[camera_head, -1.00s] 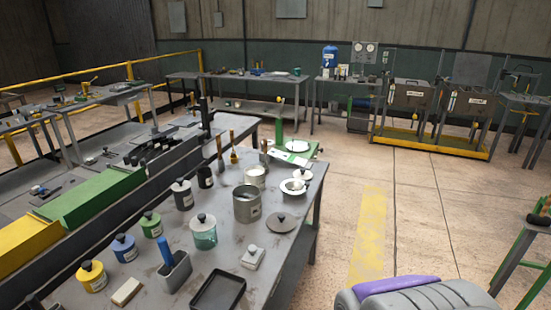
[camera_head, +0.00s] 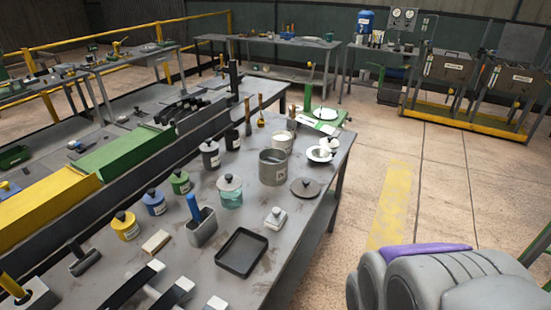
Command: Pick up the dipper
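I cannot tell for certain which thing is the dipper. A blue handle (camera_head: 193,207) stands upright in a grey holder (camera_head: 203,230) on the grey workbench; its lower end is hidden. A pale shallow dish (camera_head: 320,155) with a white rounded piece at it sits near the bench's right edge. An open grey metal can (camera_head: 273,170) stands in front of a smaller pale can (camera_head: 283,142). Upright wooden-handled tools (camera_head: 260,112) stand at the back. My gripper is not visible; grey rounded parts with a purple strip at lower right seem to be mine.
Lidded jars, including a yellow one (camera_head: 125,226), line the bench's left side. A black tray (camera_head: 242,252), white knobbed block (camera_head: 275,218) and dark round lid (camera_head: 305,187) lie on the bench. A hammer (camera_head: 84,259) lies front left. Open floor (camera_head: 450,200) is at right.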

